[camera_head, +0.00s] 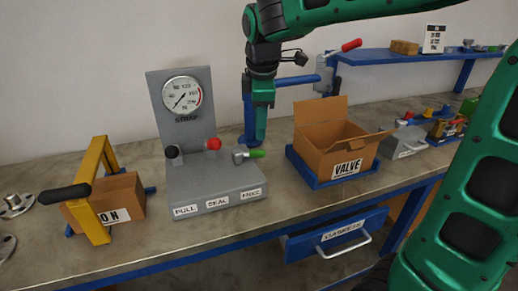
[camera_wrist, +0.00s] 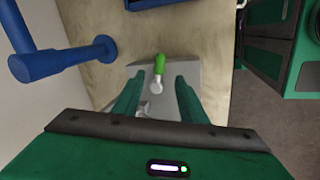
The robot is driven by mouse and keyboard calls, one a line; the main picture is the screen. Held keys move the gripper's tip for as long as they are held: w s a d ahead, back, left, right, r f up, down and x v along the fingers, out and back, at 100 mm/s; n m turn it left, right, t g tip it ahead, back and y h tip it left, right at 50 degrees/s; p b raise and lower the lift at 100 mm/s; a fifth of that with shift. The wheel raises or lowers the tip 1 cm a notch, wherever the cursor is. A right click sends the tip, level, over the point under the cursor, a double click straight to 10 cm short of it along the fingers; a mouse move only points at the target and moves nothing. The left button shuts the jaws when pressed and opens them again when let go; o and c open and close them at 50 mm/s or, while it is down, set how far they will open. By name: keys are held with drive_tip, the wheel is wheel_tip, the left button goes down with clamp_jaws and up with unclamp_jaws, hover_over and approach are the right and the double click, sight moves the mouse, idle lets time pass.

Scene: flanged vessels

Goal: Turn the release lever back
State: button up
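A small lever with a green handle (camera_head: 256,153) and a metal hub (camera_head: 240,157) sits on the right part of a grey test stand (camera_head: 215,182). Its handle points right in the head view. It also shows in the wrist view as a green handle (camera_wrist: 159,64). The stand's front labels seem to read PULL, SEAL and a third word too blurred to tell. My gripper (camera_head: 260,142) points down just above the green handle. In the wrist view my gripper's fingers (camera_wrist: 159,80) are apart, with the lever seen between them and nothing held.
The stand's gauge (camera_head: 182,94), black knob (camera_head: 172,151) and red knob (camera_head: 213,144) are to the left. A blue post (camera_head: 249,110) stands close behind my gripper. A cardboard VALVE box (camera_head: 330,140) is to the right. A yellow-framed device (camera_head: 95,190) is far left.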

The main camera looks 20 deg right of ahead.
sight(260, 151)
drive_tip(key=x, duration=1)
drive_tip(key=shift+w+a+f, duration=0.1)
drive_tip(key=shift+w+f, duration=0.1)
drive_tip(key=shift+f, duration=0.1)
clamp_jaws()
drive_tip(key=shift+d, duration=0.25)
